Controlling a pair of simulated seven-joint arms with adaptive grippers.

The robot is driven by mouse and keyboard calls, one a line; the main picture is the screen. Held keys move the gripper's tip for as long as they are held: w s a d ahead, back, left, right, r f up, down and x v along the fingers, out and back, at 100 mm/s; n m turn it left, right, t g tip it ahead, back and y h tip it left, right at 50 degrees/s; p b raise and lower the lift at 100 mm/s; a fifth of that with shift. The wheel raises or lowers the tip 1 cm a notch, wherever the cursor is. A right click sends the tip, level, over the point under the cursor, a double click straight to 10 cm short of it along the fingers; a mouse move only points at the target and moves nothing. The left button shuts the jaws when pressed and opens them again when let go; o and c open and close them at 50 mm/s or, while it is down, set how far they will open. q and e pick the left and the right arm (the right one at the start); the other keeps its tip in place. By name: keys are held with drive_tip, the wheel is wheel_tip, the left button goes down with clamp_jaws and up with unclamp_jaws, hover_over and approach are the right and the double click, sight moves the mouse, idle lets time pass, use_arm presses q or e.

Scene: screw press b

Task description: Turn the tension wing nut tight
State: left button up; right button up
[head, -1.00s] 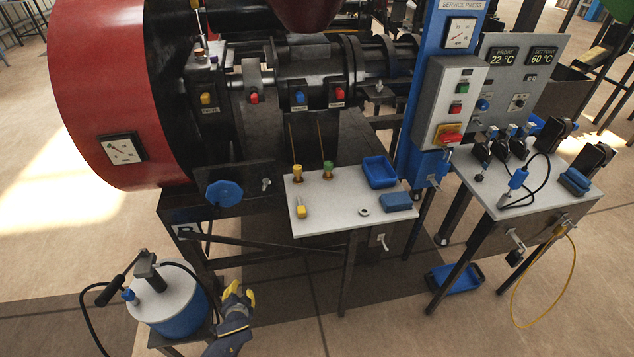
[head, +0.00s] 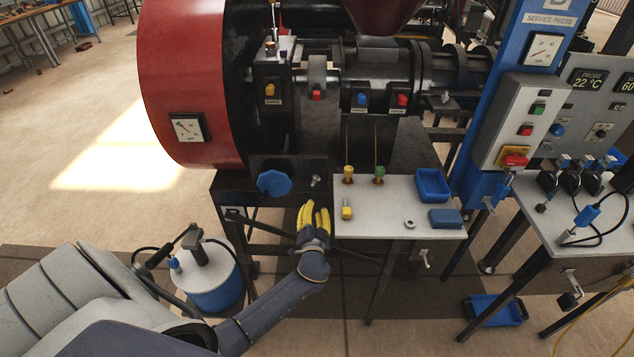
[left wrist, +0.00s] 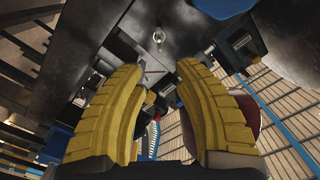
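The small silver wing nut (head: 315,181) sits on the dark front plate of the press, right of the blue lobed knob (head: 274,183). In the left wrist view, a small silver fitting that looks like the wing nut (left wrist: 159,38) shows just beyond the fingertips, near the top centre. My left gripper (head: 314,207) has yellow fingers pointing up, just below the wing nut and beside the white table's left edge. In the left wrist view its fingers (left wrist: 161,68) are apart with nothing between them. It does not touch the nut. My right gripper is not in view.
A blue-and-white canister (head: 212,283) stands lower left. Floor left of the press is clear.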

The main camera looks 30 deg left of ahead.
sight(316, 183)
use_arm(q)
drive_tip(key=x, duration=1.4)
drive_tip(key=shift+w, duration=0.2)
drive_tip(key=shift+o, duration=0.2)
clamp_jaws()
